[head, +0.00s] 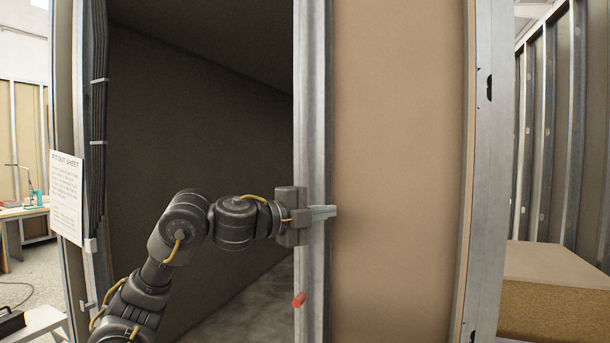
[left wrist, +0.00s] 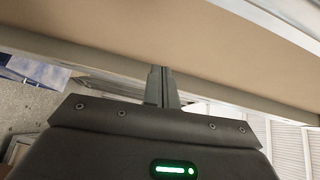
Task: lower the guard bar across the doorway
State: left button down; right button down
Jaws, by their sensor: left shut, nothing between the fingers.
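The doorway is a dark opening between a left jamb (head: 92,200) and a right metal jamb (head: 312,110). A short red cylinder (head: 299,300) sticks out low on the right jamb; I cannot tell whether it belongs to the guard bar. No bar lies across the opening, and I cannot pick out the bar for certain. A small metal bracket (head: 88,306) sits low on the left jamb. My left gripper (head: 328,212) is shut and empty, in front of the right jamb, above the red cylinder. Its fingers meet in the left wrist view (left wrist: 162,88). My right gripper is not in view.
A tan wall panel (head: 400,150) stands right of the doorway. A printed sheet (head: 66,197) hangs at the left jamb. A workbench (head: 22,211) stands at far left, and a tan block (head: 555,275) at the right. The floor inside the doorway looks clear.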

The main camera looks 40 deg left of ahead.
aim_at(306, 176)
pick_arm(q)
jog(key=s+a+r+y, duration=0.1)
jog(key=s+a+r, duration=0.4)
jog(key=s+r, duration=0.1)
jog(key=shift+s+a+r+y, duration=0.25)
jog(key=shift+s+r+y, duration=0.05)
jog(key=shift+s+r, duration=0.1)
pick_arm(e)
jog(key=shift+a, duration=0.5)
pick_arm(q)
jog(key=shift+w, duration=0.1)
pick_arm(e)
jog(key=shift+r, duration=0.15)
